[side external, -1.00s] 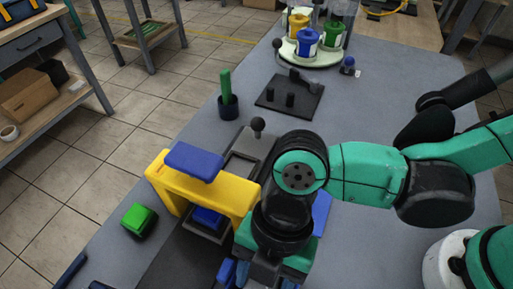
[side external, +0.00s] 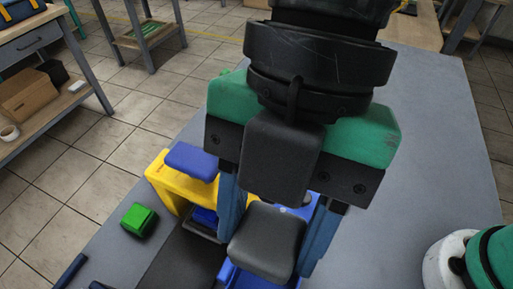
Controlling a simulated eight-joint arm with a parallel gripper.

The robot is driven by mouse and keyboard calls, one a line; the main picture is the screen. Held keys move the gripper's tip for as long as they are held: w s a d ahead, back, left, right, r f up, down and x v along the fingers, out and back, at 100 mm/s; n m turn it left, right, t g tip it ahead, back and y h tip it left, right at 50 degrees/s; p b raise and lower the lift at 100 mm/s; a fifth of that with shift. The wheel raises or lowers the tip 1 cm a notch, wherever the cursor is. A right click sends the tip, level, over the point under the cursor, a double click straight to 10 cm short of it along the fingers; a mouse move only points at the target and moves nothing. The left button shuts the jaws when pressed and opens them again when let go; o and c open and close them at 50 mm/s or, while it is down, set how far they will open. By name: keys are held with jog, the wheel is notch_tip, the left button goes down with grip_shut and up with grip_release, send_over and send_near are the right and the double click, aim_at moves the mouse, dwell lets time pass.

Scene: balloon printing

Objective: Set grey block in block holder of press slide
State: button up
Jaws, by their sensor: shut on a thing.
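My gripper (side external: 270,250) is large in the foreground, its two blue fingers shut on the dark grey block (side external: 268,240), one on each side. The block is held up close to the camera; its height above what lies below cannot be told. Behind and left stands the yellow press (side external: 172,186) with a blue top pad (side external: 191,161). Under its arch, a dark-rimmed holder with a blue piece (side external: 205,217) shows partly. The dark press slide (side external: 180,262) runs toward the camera. My gripper hides the right part of the press.
A green block in a dark base (side external: 139,220) sits left of the press near the table edge. Blue parts (side external: 252,281) show below the grey block, mostly hidden.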

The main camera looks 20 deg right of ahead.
aim_at(255, 252)
jog(key=r, duration=0.4)
jog(key=shift+w+r, duration=0.15)
jog(key=shift+w, duration=0.05)
jog(key=w+d, duration=0.2)
jog(key=w, duration=0.8)
jog(key=w+d, duration=0.2)
jog(key=w, duration=0.8)
jog(key=f, duration=2.1)
jog(key=shift+s+a+f, duration=0.2)
jog(key=shift+s+f, duration=0.1)
jog(key=shift+f, duration=0.1)
jog(key=shift+f, duration=0.75)
